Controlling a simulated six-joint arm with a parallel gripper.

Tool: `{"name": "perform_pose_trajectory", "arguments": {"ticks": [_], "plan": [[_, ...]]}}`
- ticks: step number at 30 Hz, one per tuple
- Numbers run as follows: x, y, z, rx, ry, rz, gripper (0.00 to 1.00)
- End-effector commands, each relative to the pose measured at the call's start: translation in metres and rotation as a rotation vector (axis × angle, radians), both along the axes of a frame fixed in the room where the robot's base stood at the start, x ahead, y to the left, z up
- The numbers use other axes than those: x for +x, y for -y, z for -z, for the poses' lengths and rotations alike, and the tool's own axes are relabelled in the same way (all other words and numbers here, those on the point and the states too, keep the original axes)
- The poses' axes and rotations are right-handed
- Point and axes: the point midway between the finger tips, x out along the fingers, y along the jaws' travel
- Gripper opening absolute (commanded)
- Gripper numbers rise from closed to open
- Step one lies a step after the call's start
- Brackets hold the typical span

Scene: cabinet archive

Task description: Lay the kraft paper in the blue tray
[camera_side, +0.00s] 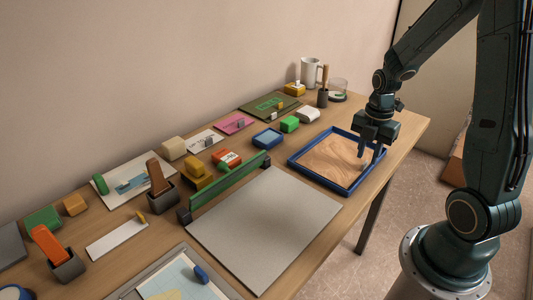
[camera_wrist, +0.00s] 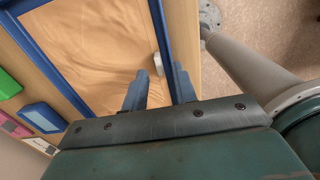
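The kraft paper (camera_side: 328,156) is a light brown, wavy-patterned sheet lying inside the blue tray (camera_side: 318,183), within its raised rim. In the wrist view the paper (camera_wrist: 95,45) fills the floor between the tray's blue walls (camera_wrist: 48,60). A small pale grip tab (camera_wrist: 158,64) stands near the paper's right edge. My gripper (camera_side: 369,153) points down over the right side of the tray. In the wrist view its two fingers (camera_wrist: 159,84) are apart with a clear gap, and nothing is held between them. The tab shows just beyond the fingertips.
A large grey board (camera_side: 265,225) with a green bar (camera_side: 230,185) lies left of the tray. A small blue pad (camera_side: 268,138), a green block (camera_side: 289,124) and a white block (camera_side: 308,115) sit behind it. The table's edge is close on the tray's right.

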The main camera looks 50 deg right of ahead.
Motion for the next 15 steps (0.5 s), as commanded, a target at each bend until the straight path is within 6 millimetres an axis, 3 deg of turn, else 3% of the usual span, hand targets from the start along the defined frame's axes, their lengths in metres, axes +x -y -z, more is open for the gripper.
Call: {"name": "perform_pose_trajectory", "arguments": {"ticks": [15], "plan": [[0.002,0.000,-0.026,-0.002,0.005,-0.002,0.28]]}}
